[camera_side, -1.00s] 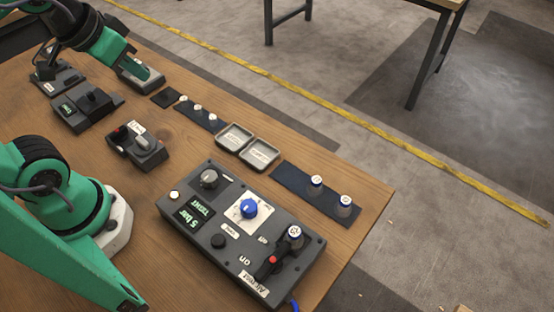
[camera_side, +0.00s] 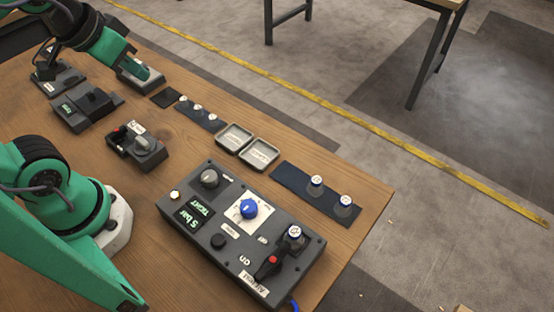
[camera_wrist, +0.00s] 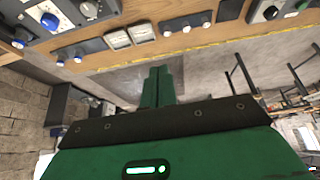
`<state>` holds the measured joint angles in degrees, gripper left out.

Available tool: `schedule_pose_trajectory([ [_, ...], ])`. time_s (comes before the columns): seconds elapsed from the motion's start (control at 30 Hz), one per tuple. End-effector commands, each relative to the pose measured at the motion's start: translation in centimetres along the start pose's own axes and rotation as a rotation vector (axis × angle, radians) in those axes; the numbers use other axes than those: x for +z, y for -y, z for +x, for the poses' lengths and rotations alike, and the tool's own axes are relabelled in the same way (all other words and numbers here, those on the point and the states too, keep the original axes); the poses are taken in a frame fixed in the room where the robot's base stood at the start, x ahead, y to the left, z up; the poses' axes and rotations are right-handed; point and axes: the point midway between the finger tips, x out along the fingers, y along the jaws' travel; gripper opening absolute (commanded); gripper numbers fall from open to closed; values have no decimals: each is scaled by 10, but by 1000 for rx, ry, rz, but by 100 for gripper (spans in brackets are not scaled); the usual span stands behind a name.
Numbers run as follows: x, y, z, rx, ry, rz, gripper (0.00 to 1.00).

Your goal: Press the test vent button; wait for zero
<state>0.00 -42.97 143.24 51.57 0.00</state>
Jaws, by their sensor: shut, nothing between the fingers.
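The grey test panel (camera_side: 310,250) lies at the front right of the wooden table in the side view. Its small green display (camera_side: 194,212) reads 5 bar and TIGHT. A round black button (camera_side: 218,241) sits below the blue knob (camera_side: 249,208) beside a small label; I cannot read the label surely. A red-tipped lever (camera_side: 270,264) is at the right end. My gripper (camera_side: 150,73) is far from the panel, at the upper left above a grey device. In the wrist view my gripper (camera_wrist: 160,72) is shut and empty.
Two grey trays (camera_side: 234,138) and a dark strip with two capped fittings (camera_side: 316,186) lie behind the panel. A device with a grey handle (camera_side: 142,146) and another with a green display (camera_side: 70,109) stand to the left. Bare wood lies between.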

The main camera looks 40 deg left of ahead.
Motion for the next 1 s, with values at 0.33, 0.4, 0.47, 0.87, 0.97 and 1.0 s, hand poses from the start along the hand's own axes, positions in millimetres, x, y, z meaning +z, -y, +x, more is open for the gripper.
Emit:
schedule_pose_trajectory([
  [0.33,0,0,0,1,1,2,0],
  [0.4,0,-1,0,3,6,9,0],
  [0.47,-1,-3,1,6,13,21,0],
  [0.87,-3,-39,12,74,176,261,0],
  [0.97,-2,-53,15,99,237,356,0],
  [1.0,-2,-59,16,108,262,395,0],
])
